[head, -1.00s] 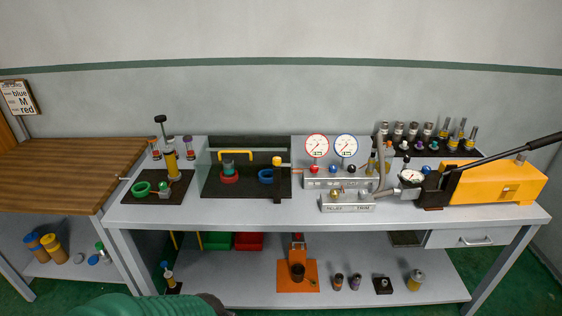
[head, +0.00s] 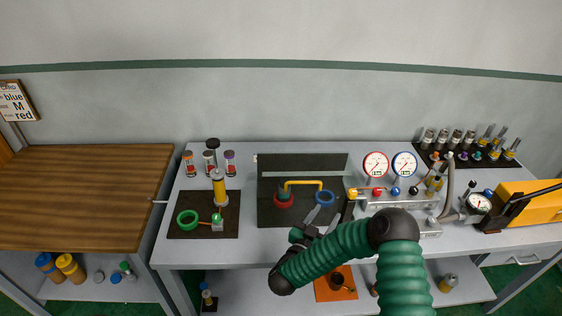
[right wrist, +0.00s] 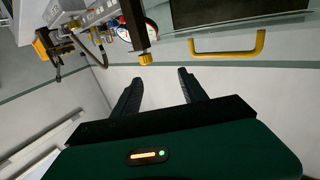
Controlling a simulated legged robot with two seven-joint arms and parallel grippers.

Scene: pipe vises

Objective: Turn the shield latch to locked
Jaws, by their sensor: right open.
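The shield is a see-through panel with a yellow handle (head: 305,183), standing over a dark base plate (head: 275,213) mid-bench. At its right edge is a dark post with a yellow knob (head: 353,193), which looks like the latch; its exact setting is unclear. In the right wrist view, the yellow knob (right wrist: 145,59) is on the end of the dark post, just beyond the fingertips, and the yellow handle (right wrist: 235,45) is to the right. My right gripper (head: 320,219) is open and empty, in front of the shield and left of the post; its fingers (right wrist: 165,78) touch nothing visible. My left gripper is out of view.
Right of the post stands a valve block with coloured knobs (head: 397,191) and two gauges (head: 390,164). A green ring (head: 188,219) and a yellow cylinder (head: 219,188) stand on the left mat. My right arm hides part of the bench front.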

